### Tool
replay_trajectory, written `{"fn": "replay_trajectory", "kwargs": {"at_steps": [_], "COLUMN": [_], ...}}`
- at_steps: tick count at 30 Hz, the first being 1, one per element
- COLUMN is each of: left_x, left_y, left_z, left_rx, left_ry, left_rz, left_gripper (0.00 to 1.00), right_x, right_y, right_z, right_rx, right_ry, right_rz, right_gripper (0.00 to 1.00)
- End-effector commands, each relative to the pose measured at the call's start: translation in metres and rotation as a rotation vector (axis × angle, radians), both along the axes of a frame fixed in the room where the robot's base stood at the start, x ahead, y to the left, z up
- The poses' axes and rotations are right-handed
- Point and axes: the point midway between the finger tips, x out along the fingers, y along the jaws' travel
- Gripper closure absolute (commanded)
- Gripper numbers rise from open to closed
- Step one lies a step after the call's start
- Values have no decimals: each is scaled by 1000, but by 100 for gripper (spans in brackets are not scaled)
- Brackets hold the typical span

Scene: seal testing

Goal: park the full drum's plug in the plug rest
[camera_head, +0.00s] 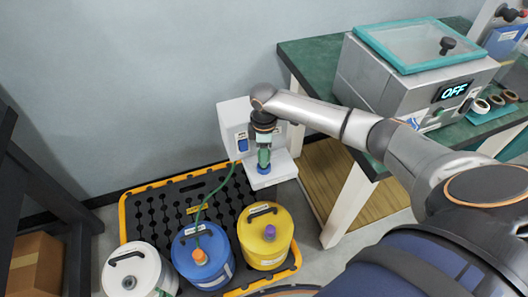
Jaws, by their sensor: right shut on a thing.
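My right gripper (263,157) points down in front of the white box unit, shut on a small blue plug (263,169). The plug is just above or touching the white ledge (272,178) at the unit's foot; I cannot tell which. No separate plug rest can be made out. A white drum (136,262), a blue drum (214,272) and a yellow drum (276,248) stand in a row. The blue drum has an orange fitting (200,257) with a green hose, and the yellow drum a purple plug (270,232). My left gripper is not in view.
The drums stand on a black pallet (165,215) with a yellow rim. The white box unit (236,122) stands behind it, with the green hose (220,187) leading from it. A green-topped bench (308,57) with a steel machine (390,85) is at right. A dark rack (40,180) is at left.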

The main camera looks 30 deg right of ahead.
Motion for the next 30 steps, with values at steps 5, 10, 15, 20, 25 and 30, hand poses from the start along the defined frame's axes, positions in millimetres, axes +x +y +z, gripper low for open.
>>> {"fn": "replay_trajectory", "kwargs": {"at_steps": [5, 10, 15, 20, 25, 30], "left_x": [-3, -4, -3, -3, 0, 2], "left_y": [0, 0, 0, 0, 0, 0], "left_z": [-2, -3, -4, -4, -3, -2], "left_rx": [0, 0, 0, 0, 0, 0], "left_ry": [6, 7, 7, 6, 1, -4], "left_rz": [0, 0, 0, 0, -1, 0], "left_gripper": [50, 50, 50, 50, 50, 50], "right_x": [0, 0, 0, 0, 0, 0], "right_y": [0, 0, 0, 0, 0, 0], "right_z": [-4, -7, -10, -14, -16, -16], "right_rx": [1, 1, 0, 0, -1, -1], "right_ry": [-1, -1, 0, 0, -1, -1], "right_rz": [0, 0, -1, -1, -1, -1], "right_gripper": [100, 100, 100, 100, 52, 33]}}
